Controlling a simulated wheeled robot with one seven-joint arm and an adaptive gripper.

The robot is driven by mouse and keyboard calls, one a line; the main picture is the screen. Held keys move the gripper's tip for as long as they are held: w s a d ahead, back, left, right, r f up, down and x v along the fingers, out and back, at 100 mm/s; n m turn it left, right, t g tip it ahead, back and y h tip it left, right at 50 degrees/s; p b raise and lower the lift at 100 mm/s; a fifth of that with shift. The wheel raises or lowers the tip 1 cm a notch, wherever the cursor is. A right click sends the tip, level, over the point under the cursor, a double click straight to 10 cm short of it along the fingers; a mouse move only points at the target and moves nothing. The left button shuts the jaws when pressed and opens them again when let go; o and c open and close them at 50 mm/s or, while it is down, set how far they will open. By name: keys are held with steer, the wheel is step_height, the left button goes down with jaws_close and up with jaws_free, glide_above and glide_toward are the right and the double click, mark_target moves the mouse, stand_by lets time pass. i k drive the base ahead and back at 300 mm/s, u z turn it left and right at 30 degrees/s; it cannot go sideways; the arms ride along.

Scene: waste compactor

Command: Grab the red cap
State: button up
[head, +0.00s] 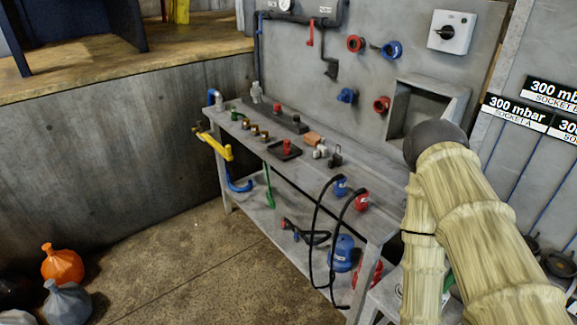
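Several red pieces could be the red cap, and I cannot tell which one it is. A small red piece (286,146) stands upright in a dark shallow tray (276,153) on the bench top. Two red round fittings are on the grey wall panel, an upper one (355,44) and a lower one (381,104). A red plug (361,202) with a black hose sits at the bench's near end. My arm, in a pale sleeve, fills the right side. My gripper is not in view, so its hold is hidden.
The grey bench (235,131) carries small fittings and a padlock (335,157). Black hoses hang over its front. A blue plug (340,187) sits beside the red one. A yellow handle (216,146) juts from the far end. Bags (62,264) lie at lower left; the floor between is clear.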

mark_target(287, 142)
steer(key=z, duration=0.35)
steer(key=k, duration=0.25)
steer(key=u, duration=1.35)
steer(key=i, duration=1.25)
steer(key=z, duration=0.35)
